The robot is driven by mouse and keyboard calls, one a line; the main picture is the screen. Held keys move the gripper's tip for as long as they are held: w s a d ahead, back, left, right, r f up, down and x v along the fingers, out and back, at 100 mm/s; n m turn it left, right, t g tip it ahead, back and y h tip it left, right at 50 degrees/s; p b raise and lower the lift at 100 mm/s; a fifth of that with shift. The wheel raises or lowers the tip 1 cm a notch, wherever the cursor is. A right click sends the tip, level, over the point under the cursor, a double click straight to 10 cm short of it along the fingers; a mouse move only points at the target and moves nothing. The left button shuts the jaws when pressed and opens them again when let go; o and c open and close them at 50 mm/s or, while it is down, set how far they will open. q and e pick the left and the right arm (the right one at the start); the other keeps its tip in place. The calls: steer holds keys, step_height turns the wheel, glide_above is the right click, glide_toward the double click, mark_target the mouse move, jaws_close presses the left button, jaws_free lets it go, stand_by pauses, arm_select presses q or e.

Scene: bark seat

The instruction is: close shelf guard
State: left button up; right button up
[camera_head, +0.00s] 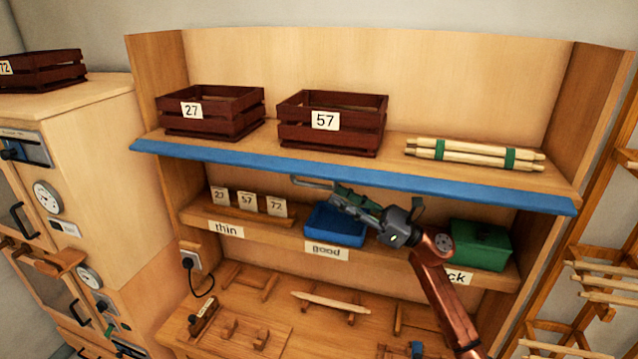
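The shelf guard (230,157) is a long blue board along the front edge of the upper shelf. It lies low and leans outward, and it does not stand up in front of the crates. My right gripper (318,188) comes up from the lower right, with its fingertips just below and in front of the guard's middle. The frame does not show clearly whether it touches the guard. Its fingers overlap in this view, so their opening is hard to judge. My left gripper is out of view.
On the upper shelf stand crate 27 (212,122), crate 57 (333,136) and a bundle of sticks (474,153). Below are number cards (247,201), a blue bin (335,236) and a green bin (482,244). A cabinet (95,130) stands left, a wooden rack (592,250) right.

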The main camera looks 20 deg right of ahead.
mark_target(319, 186)
steer(key=p+x, duration=0.1)
steer(key=x, duration=0.4)
steer(key=shift+w+a+r+p, duration=0.1)
steer(key=shift+a+r+p, duration=0.1)
steer(key=shift+a+p, duration=0.2)
steer(key=shift+w+a, duration=0.25)
steer(key=shift+a, duration=0.1)
steer(key=shift+c, duration=0.5)
jaws_close()
